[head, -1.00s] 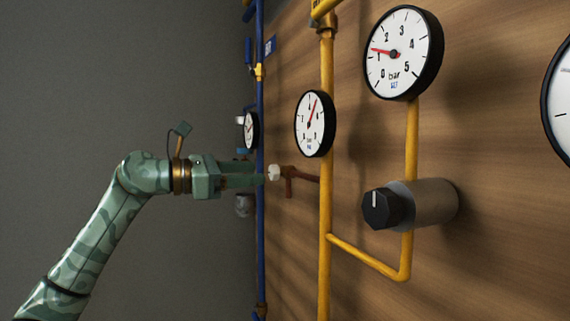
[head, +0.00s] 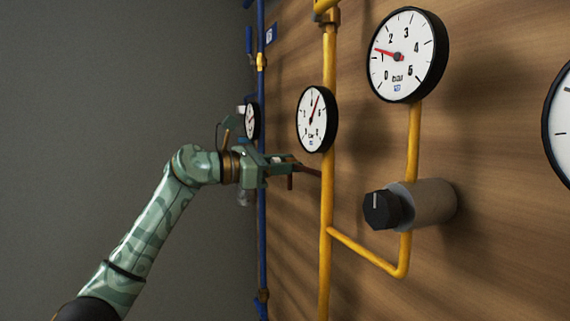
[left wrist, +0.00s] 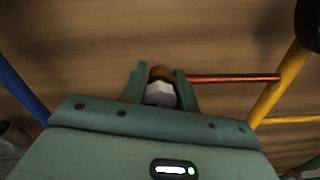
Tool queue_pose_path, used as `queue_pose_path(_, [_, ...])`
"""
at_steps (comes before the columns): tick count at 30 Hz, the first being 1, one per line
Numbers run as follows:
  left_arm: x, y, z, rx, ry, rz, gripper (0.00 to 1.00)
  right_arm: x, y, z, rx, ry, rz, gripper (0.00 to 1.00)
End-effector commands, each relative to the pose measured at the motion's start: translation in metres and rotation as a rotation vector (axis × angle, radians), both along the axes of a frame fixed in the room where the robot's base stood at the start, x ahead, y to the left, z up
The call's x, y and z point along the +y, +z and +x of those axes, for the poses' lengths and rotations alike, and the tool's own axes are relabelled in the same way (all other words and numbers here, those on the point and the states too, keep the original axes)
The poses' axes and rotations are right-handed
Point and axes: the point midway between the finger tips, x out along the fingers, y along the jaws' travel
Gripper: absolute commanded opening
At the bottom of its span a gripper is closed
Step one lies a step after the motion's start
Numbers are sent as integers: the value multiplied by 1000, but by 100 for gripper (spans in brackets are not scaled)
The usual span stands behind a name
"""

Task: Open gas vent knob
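A small whitish faceted knob (left wrist: 160,95) sits at the end of a copper pipe (left wrist: 235,78) by the wall, and I take it to be the gas vent knob. In the left wrist view it stands between the two green fingers of my left gripper (left wrist: 160,88). The fingers are apart, one on each side of the knob, with only slim gaps. In the head view my left gripper (head: 280,164) reaches the end of the copper pipe (head: 305,170) and hides the knob. My right gripper is not in view.
A yellow pipe (head: 327,200) with a gauge (head: 316,119) stands right of the gripper. A blue pipe (head: 261,240) runs on the left. A black knob (head: 382,209) on a grey cylinder and a larger gauge (head: 405,55) are farther right on the wooden wall (head: 490,250).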

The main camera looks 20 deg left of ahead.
Motion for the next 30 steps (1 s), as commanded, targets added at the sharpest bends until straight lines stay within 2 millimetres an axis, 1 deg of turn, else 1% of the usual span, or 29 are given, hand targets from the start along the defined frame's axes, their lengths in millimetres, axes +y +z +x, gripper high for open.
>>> queue_pose_path(8, [1,1,0,16,2,-18,7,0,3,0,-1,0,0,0])
queue_pose_path(14, [1,2,0,78,1,-87,7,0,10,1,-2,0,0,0])
queue_pose_path(30, [2,4,1,400,1,-449,7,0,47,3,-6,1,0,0])
